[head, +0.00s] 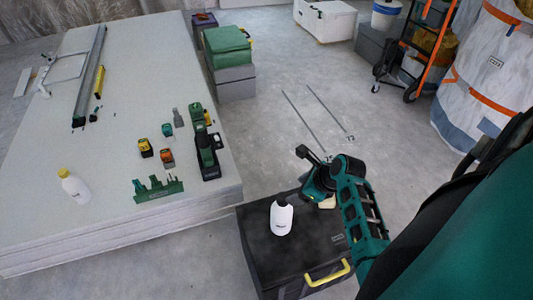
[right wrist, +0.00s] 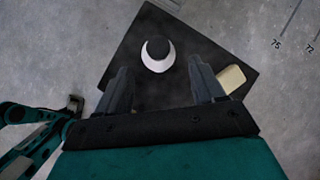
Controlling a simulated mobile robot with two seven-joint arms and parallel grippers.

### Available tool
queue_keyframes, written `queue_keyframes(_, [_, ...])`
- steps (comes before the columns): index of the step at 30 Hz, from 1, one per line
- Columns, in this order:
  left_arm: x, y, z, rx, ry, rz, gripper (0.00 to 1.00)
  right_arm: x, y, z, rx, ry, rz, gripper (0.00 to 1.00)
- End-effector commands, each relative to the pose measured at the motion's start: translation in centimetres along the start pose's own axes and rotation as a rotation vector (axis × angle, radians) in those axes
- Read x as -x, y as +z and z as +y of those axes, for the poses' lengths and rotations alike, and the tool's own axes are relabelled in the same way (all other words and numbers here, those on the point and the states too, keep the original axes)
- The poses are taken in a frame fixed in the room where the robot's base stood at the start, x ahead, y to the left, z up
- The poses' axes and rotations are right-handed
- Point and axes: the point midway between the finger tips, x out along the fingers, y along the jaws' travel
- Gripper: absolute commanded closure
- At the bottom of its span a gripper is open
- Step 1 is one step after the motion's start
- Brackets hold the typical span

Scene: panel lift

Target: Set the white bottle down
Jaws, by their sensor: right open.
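The white bottle (head: 281,218) with a dark cap stands upright on the lid of a dark case (head: 258,248), near its middle. It also shows in the right wrist view (right wrist: 158,62), seen from above, ahead of the fingertips and about midway between them. My right gripper (head: 308,190) is open, close to the bottle on its right in the head view. In the right wrist view, its two fingers (right wrist: 161,82) are spread and empty, with no visible contact with the bottle. My left gripper does not show in the head view.
A small cream block (right wrist: 231,78) lies on the case lid beside the right finger. The case has a yellow handle (head: 327,275). A pale panel stack (head: 110,140) at left carries tools and a yellow-capped bottle (head: 75,188). The floor beyond the case is clear.

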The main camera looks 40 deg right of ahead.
Motion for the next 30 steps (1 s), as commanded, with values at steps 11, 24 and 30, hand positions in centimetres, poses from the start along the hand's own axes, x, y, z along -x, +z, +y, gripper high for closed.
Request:
queue_keyframes(11, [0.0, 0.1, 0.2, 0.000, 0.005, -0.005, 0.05, -0.4, 0.5, 4.5, 1.335, -0.197, 0.111, 0.32])
queue_keyframes(24, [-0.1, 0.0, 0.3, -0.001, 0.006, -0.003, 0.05, 1.9, 3.3, 17.8, 2.737, -0.496, 0.098, 0.32])
queue_keyframes(30, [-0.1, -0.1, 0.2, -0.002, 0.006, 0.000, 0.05, 2.7, 3.8, 20.0, 2.906, -0.579, 0.094, 0.32])
